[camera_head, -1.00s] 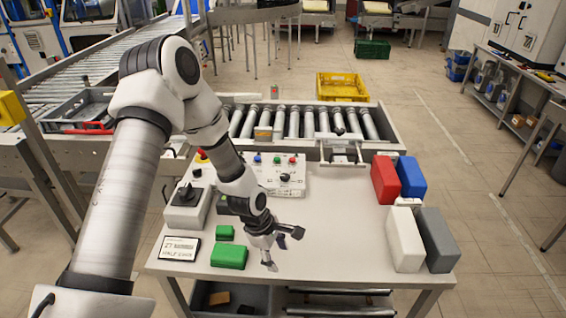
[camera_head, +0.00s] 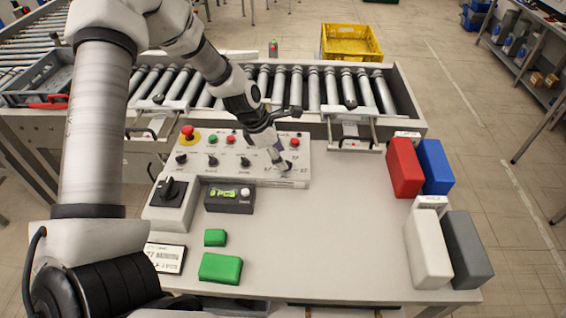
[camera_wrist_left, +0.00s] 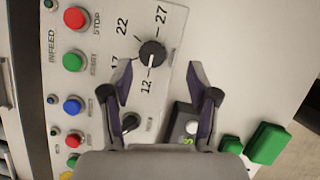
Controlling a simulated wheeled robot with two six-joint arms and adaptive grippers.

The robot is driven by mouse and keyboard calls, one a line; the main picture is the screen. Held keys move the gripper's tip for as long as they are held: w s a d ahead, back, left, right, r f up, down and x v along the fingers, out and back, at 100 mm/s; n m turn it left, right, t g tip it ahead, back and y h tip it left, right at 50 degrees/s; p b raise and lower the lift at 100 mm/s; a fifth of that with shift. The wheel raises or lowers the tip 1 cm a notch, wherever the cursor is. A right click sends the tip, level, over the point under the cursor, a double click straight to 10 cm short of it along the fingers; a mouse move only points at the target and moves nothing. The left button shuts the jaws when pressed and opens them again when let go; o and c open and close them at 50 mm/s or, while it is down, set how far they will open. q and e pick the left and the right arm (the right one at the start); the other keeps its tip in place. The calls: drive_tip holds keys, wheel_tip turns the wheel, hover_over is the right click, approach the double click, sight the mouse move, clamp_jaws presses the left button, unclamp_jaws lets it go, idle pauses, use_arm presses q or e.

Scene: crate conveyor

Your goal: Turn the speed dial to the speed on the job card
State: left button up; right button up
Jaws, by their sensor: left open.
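The speed dial (camera_wrist_left: 152,54) is a round black knob on a pale control panel (camera_head: 215,170), with 12, 17, 22 and 27 printed around it. In the left wrist view its white pointer line is turned towards the 12. My left gripper (camera_wrist_left: 159,76) is open, its dark fingertips just short of the dial, one to each side; contact does not show. In the head view the left gripper (camera_head: 284,160) hangs over the panel's right end and partly hides the dial. The job card (camera_head: 165,257) lies at the table's front left; its number is too small to read surely.
A grey box with a black rotary switch (camera_head: 171,190) and a dark box with a green display (camera_head: 229,198) stand before the panel. Green blocks (camera_head: 220,268) lie in front. Red, blue, white and grey blocks (camera_head: 464,250) stand at right. The table's middle is clear.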

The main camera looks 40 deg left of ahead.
use_arm(q)
drive_tip(key=f, duration=0.1)
drive_tip(key=w+f, duration=0.1)
drive_tip(key=f+b, duration=0.1)
drive_tip(key=shift+w+f, duration=0.25)
drive_tip(key=shift+w+a+f, duration=0.15)
drive_tip(key=shift+w+f, duration=0.05)
drive_tip(key=shift+w, duration=0.05)
drive_tip(key=shift+s+r, duration=0.15)
drive_tip(key=shift+r, duration=0.05)
drive_tip(key=shift+s+d+r, duration=0.2)
drive_tip(key=shift+d, duration=0.05)
drive_tip(key=c, duration=1)
drive_tip(key=shift+f, duration=0.15)
clamp_jaws()
use_arm(e)
drive_tip(key=shift+w+a+f, duration=0.15)
drive_tip(key=shift+w+f, duration=0.05)
drive_tip(key=shift+f, duration=0.35)
drive_tip(key=shift+w+a+f, duration=0.1)
drive_tip(key=shift+w+f, duration=0.05)
drive_tip(key=shift+f, duration=0.4)
